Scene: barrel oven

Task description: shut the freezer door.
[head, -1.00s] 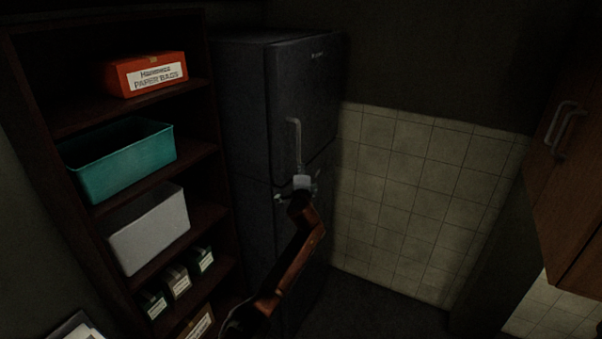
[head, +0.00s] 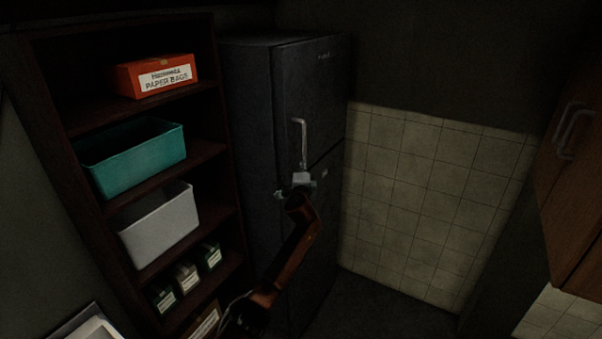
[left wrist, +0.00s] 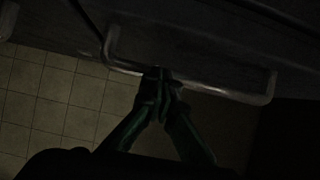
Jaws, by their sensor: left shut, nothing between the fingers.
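The dark fridge-freezer stands against the back wall in the head view. Its upper door, the freezer door (head: 318,95), looks shut or nearly shut; the dim light hides any small gap. The door's metal handle (head: 302,140) runs upright near the door's left edge. My left gripper (head: 302,180) is at the handle's lower end. In the left wrist view the handle (left wrist: 225,92) crosses the upper part. My shut, empty left fingertips (left wrist: 161,74) meet at the bar; I cannot tell whether they touch it. My right gripper is in neither view.
A dark shelf unit (head: 222,200) stands close left of the fridge, with an orange box (head: 157,76), a teal bin (head: 135,160) and a white bin (head: 160,228). A tiled wall (head: 430,190) lies right. Wooden cabinets (head: 580,200) stand at far right. Floor between is clear.

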